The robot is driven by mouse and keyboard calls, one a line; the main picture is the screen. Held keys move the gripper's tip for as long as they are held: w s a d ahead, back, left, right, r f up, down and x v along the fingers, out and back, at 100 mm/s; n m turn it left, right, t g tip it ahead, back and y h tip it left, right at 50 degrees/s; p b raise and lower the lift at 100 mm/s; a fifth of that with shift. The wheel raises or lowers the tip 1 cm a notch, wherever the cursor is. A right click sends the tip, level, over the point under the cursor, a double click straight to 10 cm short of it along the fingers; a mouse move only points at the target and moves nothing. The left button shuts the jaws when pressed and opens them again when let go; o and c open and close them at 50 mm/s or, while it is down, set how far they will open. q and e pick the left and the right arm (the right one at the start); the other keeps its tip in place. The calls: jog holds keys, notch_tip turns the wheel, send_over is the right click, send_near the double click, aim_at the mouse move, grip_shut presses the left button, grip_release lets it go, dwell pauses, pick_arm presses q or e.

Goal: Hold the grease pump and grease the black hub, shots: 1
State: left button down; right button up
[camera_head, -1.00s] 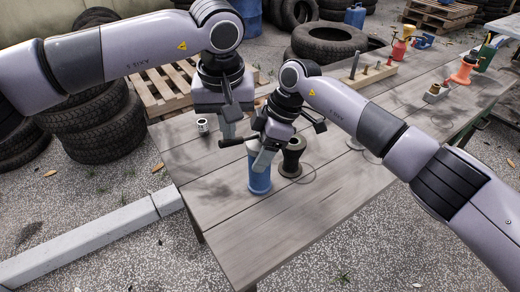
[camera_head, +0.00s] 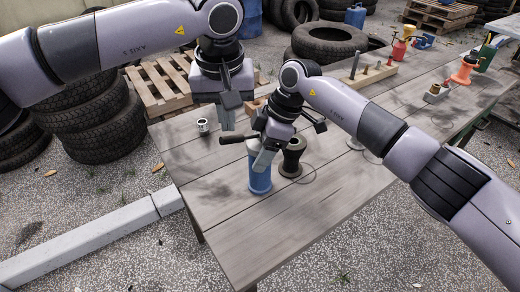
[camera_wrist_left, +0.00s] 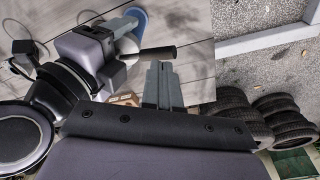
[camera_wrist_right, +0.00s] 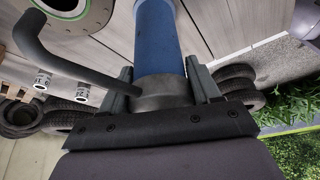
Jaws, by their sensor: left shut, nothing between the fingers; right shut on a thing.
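The grease pump (camera_head: 260,181) is a blue cylinder standing upright at the near part of the table. My right gripper (camera_head: 262,163) is shut on its upper end; in the right wrist view the fingers flank the grey collar (camera_wrist_right: 160,95) above the blue barrel (camera_wrist_right: 158,45). A dark handle (camera_head: 232,140) sticks out to the left. The black hub (camera_head: 292,160), spool-shaped, stands just right of the pump. My left gripper (camera_head: 228,124) is shut and empty, above and left of the handle; its closed fingers (camera_wrist_left: 160,82) show in the left wrist view, below the handle.
A small white can (camera_head: 203,127) stands on the table's left part. A wooden block with pegs (camera_head: 362,76) and a red sprayer (camera_head: 398,50) stand farther back. Tyres (camera_head: 105,130) and a pallet (camera_head: 165,85) lie beyond the table. The near table top is clear.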

pick_arm(q)
jog(key=shift+r, duration=2.45)
pick_arm(e)
jog(key=o, duration=1.6)
jog(key=shift+c, duration=0.2)
jog(key=shift+r, duration=0.1)
jog(key=v, duration=1.2)
